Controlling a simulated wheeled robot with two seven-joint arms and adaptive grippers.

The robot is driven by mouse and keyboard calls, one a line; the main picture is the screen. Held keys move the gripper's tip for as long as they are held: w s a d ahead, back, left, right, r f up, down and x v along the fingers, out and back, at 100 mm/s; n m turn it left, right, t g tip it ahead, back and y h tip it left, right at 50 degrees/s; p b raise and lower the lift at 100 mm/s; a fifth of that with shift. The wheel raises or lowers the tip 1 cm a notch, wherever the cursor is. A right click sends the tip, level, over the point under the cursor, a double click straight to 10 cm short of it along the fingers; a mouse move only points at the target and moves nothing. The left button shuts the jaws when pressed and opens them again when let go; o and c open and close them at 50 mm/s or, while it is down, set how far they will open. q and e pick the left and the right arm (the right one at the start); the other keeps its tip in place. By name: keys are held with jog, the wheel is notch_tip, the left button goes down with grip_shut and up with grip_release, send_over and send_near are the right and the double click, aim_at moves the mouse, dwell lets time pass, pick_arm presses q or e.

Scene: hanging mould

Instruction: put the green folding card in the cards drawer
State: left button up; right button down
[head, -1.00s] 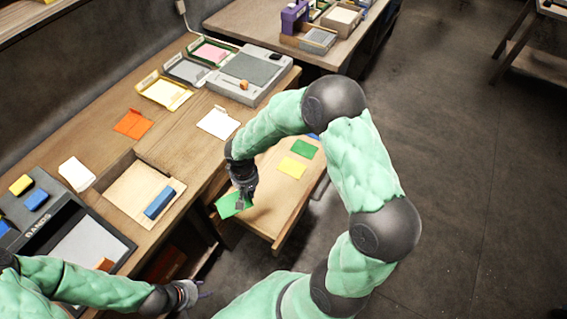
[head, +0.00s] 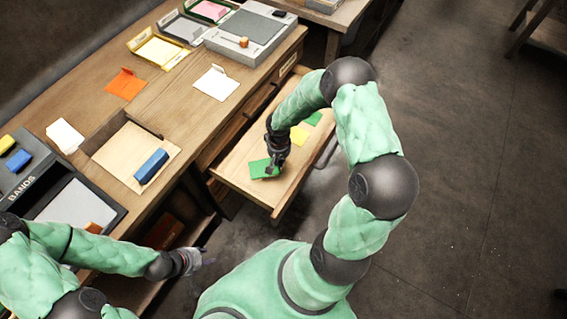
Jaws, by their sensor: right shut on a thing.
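The green folding card (head: 259,170) is in the jaws of my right gripper (head: 271,169). It is at the front left part of the open drawer (head: 232,176), low over or on the drawer floor; I cannot tell if it touches. A yellow card (head: 299,136) and another green card (head: 313,118) lie further back in the same drawer, partly hidden by my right arm. My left gripper (head: 192,261) is away at the lower left, below the table edge; its fingers are too small and dark to read.
The desk holds an orange card (head: 126,85), white cards (head: 215,83), a blue block (head: 151,166) on a wooden board, coloured trays (head: 160,50) and a grey device (head: 248,38). A dark BANDS box (head: 60,195) stands at left. The floor at right is clear.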

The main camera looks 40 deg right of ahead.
jog(key=d+f, duration=0.1)
jog(key=w+f, duration=0.1)
jog(key=d+f+b, duration=0.1)
jog(key=f, duration=0.1)
jog(key=shift+w+d, duration=0.2)
jog(key=shift+d, duration=0.1)
jog(key=f, duration=0.1)
jog(key=f+b, duration=0.1)
jog(key=f, duration=0.1)
jog(key=shift+w+d+f, duration=0.15)
jog(key=shift+d+f, duration=0.1)
jog(key=shift+f, duration=0.05)
jog(key=shift+r, duration=0.1)
jog(key=shift+f+b, duration=0.2)
jog(key=shift+b, duration=0.2)
jog(key=c, duration=1.4)
grip_release()
jog(key=shift+o, duration=0.2)
jog(key=shift+r, duration=0.1)
